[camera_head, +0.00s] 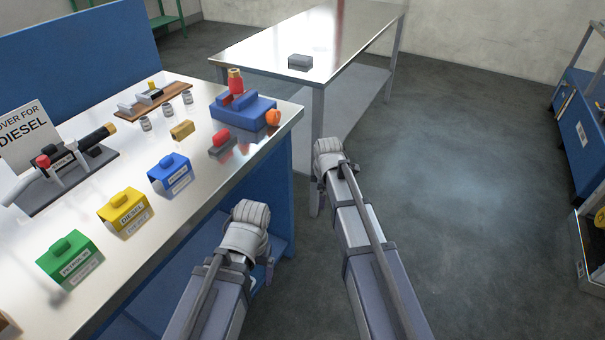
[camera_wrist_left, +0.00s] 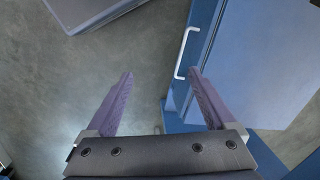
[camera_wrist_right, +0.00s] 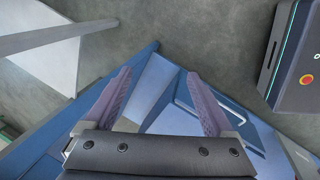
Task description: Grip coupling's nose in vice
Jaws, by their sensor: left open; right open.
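A blue block-shaped body (camera_head: 243,110) that looks like the vice sits near the bench's right end, with an orange knob (camera_head: 272,118) at its right. A red piece with a brass-coloured top (camera_head: 236,82), probably the coupling, stands upright at its back. I cannot tell whether the jaws hold it. My left gripper (camera_wrist_left: 160,74) is open and empty, low beside the bench's front; its arm (camera_head: 247,235) shows in the head view. My right gripper (camera_wrist_right: 158,74) is open and empty; its arm (camera_head: 335,165) reaches past the bench's right corner. Both are apart from the vice.
The steel bench (camera_head: 210,150) carries blue, yellow and green labelled covers, a red-and-grey piece (camera_head: 222,141), small jars and a nozzle on a dark stand (camera_head: 70,170). A second table (camera_head: 270,48) holds a grey block (camera_head: 300,62).

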